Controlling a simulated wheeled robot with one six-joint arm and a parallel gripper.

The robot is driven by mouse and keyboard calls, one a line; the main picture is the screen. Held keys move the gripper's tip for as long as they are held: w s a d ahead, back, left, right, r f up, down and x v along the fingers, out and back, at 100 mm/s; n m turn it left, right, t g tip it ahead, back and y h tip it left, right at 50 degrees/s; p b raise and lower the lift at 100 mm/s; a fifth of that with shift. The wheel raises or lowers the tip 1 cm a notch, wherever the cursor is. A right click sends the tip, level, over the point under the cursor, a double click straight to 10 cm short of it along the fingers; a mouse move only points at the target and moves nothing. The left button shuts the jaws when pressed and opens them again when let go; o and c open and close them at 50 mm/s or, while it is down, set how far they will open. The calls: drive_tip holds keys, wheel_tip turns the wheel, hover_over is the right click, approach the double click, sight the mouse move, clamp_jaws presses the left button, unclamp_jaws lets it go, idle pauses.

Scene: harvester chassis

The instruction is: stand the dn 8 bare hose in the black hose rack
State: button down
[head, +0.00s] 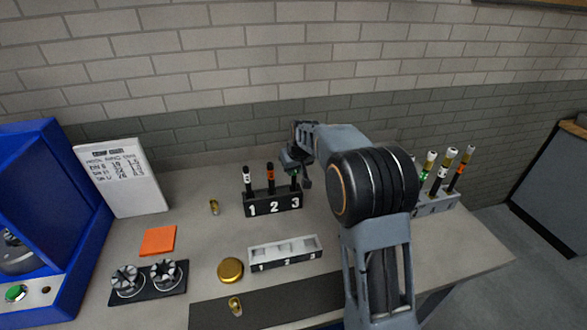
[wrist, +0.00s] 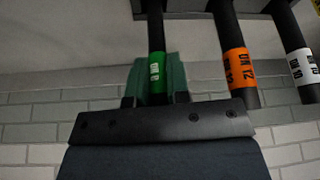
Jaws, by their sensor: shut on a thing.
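The DN 8 bare hose is black with a green label (wrist: 155,72). In the wrist view it stands between the fingers of my gripper (wrist: 155,85), which is shut on it. In the head view my gripper (head: 297,168) is at the right end of the black hose rack (head: 273,205), and the hose (head: 295,180) is upright over position 3. Its lower end appears to be at the rack in both views; how deep it sits is hidden. An orange-labelled hose (head: 270,178) stands at position 2 and a white-labelled one (head: 247,180) at position 1.
A grey rack (head: 437,202) with several fitted hoses stands at the right, partly behind my arm. A white three-compartment tray (head: 285,253) lies in front. Brass fittings (head: 214,207), a gold disc (head: 230,270), an orange square (head: 158,240) and a blue machine (head: 40,210) are left.

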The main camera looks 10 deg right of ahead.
idle(0.3)
drive_tip(key=c, duration=1)
unclamp_jaws()
drive_tip(key=b+v, duration=0.1)
drive_tip(key=v, duration=1.2)
drive_tip(key=shift+r+b, duration=0.3)
drive_tip(key=shift+r, duration=0.1)
drive_tip(key=s+f+m, duration=0.1)
drive_tip(key=s+f, duration=0.4)
drive_tip(key=s, duration=0.8)
drive_tip(key=s+f+m, duration=0.1)
drive_tip(key=s+f, duration=0.4)
drive_tip(key=s, duration=0.8)
drive_tip(key=shift+a+g+h, duration=0.3)
drive_tip(key=shift+a+h, duration=0.1)
